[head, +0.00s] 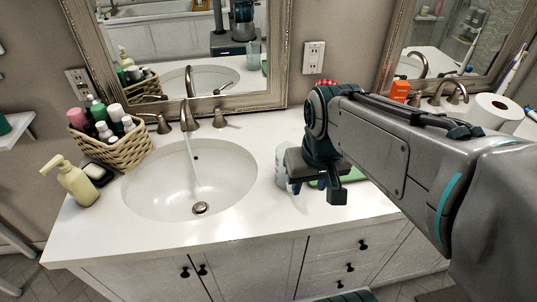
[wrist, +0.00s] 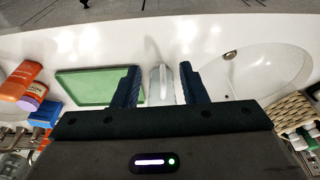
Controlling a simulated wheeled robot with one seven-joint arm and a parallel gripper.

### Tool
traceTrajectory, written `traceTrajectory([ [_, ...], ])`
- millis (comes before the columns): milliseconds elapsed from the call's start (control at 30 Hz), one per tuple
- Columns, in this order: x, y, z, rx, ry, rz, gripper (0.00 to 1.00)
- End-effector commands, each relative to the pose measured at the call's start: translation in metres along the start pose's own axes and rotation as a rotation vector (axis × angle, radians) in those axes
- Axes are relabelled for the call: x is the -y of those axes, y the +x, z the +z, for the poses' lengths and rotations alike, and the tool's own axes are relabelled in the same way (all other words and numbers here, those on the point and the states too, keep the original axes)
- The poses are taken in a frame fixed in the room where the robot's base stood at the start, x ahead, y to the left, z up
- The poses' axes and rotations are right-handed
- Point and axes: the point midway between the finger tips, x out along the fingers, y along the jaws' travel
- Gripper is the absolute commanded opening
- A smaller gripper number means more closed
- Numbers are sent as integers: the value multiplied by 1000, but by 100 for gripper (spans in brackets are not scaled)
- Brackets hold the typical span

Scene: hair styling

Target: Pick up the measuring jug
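The measuring jug (head: 282,168) looks pale and translucent and stands on the white counter, right of the sink. My gripper (head: 318,188) is low over the counter beside it and, with my arm, hides part of it in the head view. In the wrist view the jug (wrist: 161,86) is between the two dark fingers of my gripper (wrist: 160,72). The fingers are apart, with a narrow gap showing on each side of the jug. My gripper's palm hides the jug's near end there.
A green tray (wrist: 88,88) lies beside the fingers, with orange (wrist: 20,82) and purple-and-orange (wrist: 33,97) containers beyond it. The sink (head: 190,178) with running water is left of the jug. A wicker basket of bottles (head: 118,150) and a soap pump (head: 72,182) stand farther left.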

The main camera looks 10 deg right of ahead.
Motion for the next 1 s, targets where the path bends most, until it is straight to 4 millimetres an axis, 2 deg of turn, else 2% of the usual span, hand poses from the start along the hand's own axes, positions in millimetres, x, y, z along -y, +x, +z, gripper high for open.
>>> traceTrajectory([
  [33, 0, 4, -14, 27, -9, -2, 39],
  [200, -1, 11, -60, 110, -42, -6, 39],
  [300, 0, 18, -83, 153, -60, -8, 39],
  [433, 0, 25, -103, 190, -76, -9, 39],
  [567, 0, 30, -112, 209, -83, -9, 39],
  [667, -1, 41, -111, 215, -84, -9, 39],
  [1000, -1, 101, -97, 214, -82, -9, 39],
])
